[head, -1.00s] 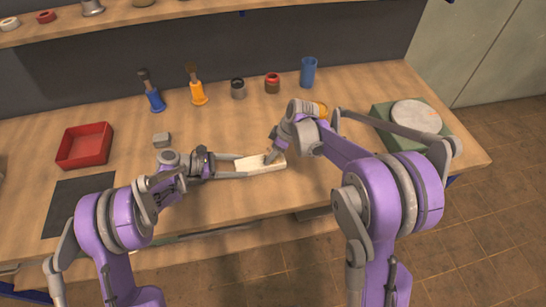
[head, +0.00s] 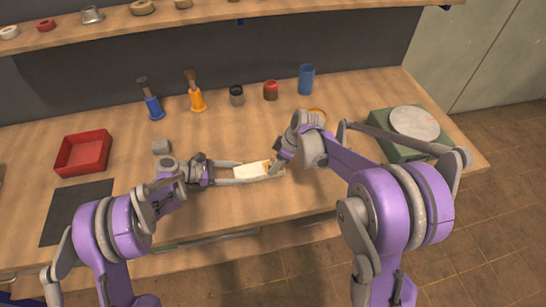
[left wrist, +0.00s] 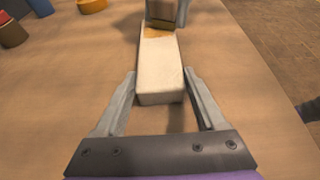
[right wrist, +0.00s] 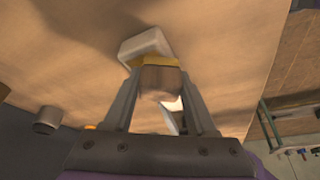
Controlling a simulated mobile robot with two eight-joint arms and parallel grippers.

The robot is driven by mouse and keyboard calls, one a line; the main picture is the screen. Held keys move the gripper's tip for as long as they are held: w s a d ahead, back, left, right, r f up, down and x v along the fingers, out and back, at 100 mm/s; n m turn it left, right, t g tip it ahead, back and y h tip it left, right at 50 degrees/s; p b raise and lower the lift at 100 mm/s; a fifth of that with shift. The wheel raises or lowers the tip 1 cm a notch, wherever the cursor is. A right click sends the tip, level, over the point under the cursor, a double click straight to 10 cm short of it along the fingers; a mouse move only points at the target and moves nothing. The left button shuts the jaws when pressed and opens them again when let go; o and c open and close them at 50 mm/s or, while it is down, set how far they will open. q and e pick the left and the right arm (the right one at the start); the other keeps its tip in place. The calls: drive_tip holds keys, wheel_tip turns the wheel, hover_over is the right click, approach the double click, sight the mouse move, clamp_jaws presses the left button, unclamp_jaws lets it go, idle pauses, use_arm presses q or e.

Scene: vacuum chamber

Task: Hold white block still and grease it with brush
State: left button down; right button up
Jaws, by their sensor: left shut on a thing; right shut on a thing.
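The white block (head: 247,171) is a long pale bar above the front middle of the bench. My left gripper (left wrist: 160,78) is shut on its near end, one finger on each side. A yellow-orange grease patch (left wrist: 158,34) is on top of the block's far end. My right gripper (right wrist: 158,82) is shut on the brush (right wrist: 160,78), a brown piece between its fingers. The brush also shows in the left wrist view (left wrist: 162,12), at the patch on the far end. Exact contact is hard to tell. My right gripper partly hides the block's far end in the head view.
Behind stand blue-handled (head: 152,106) and orange-handled (head: 196,101) brushes, a dark jar (head: 237,96), a red jar (head: 270,91) and a blue cup (head: 306,80). A red tray (head: 83,152) and grey block (head: 161,147) are left; a green device (head: 391,148) is right.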

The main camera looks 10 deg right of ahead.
drive_tip(key=shift+s, duration=0.85)
drive_tip(key=shift+w, duration=3.15)
drive_tip(key=shift+w+r, duration=0.1)
drive_tip(key=shift+r, duration=0.1)
wheel_tip(320, 180, up, 8)
drive_tip(key=shift+f, duration=0.1)
use_arm(q)
unclamp_jaws()
drive_tip(key=v, duration=1.2)
